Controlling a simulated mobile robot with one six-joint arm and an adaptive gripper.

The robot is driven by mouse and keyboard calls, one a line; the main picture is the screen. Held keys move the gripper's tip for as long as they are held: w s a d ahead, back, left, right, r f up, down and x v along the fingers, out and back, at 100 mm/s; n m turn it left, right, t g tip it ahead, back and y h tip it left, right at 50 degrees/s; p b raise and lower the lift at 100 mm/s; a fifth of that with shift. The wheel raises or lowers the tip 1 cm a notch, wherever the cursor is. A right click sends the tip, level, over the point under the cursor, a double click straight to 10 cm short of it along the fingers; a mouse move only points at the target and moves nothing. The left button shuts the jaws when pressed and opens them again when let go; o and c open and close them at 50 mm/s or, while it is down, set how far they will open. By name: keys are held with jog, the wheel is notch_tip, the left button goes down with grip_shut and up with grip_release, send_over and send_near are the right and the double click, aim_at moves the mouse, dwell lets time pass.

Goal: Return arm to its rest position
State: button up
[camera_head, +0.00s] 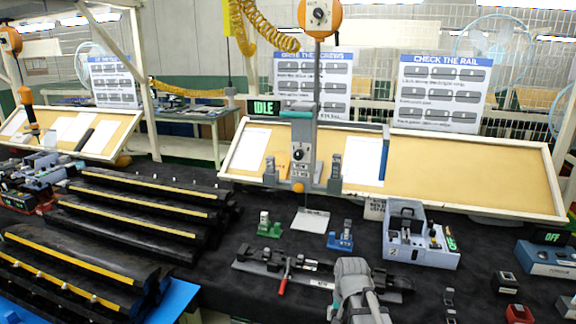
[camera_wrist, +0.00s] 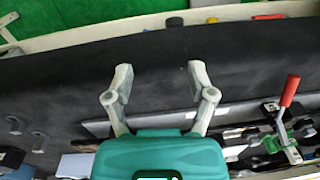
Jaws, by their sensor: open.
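My gripper (camera_wrist: 160,72) shows in the wrist view with its two pale fingers spread wide apart. It is open, and nothing is between the fingertips. Beyond the fingers is the dark bench surface (camera_wrist: 60,75). My grey and teal arm (camera_head: 355,288) shows at the bottom edge of the head view, right of centre. It is in front of the grey clamp fixture (camera_head: 270,262) and hides part of it. The fixture's red handle (camera_wrist: 290,91) is to the right of my fingers in the wrist view, apart from them.
Black trim strips (camera_head: 150,187) with yellow lines lie at the left. A green block (camera_head: 269,226), a blue block (camera_head: 341,238) and a grey-blue box (camera_head: 422,252) stand behind the fixture. An orange-topped driver stand (camera_head: 300,150) rises at the back. Small parts lie at the right.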

jog(key=s+d+n, duration=0.1)
jog(key=s+n, duration=0.3)
jog(key=s, duration=0.2)
jog(key=shift+d+f+h, duration=0.25)
jog(key=shift+d+h, duration=0.05)
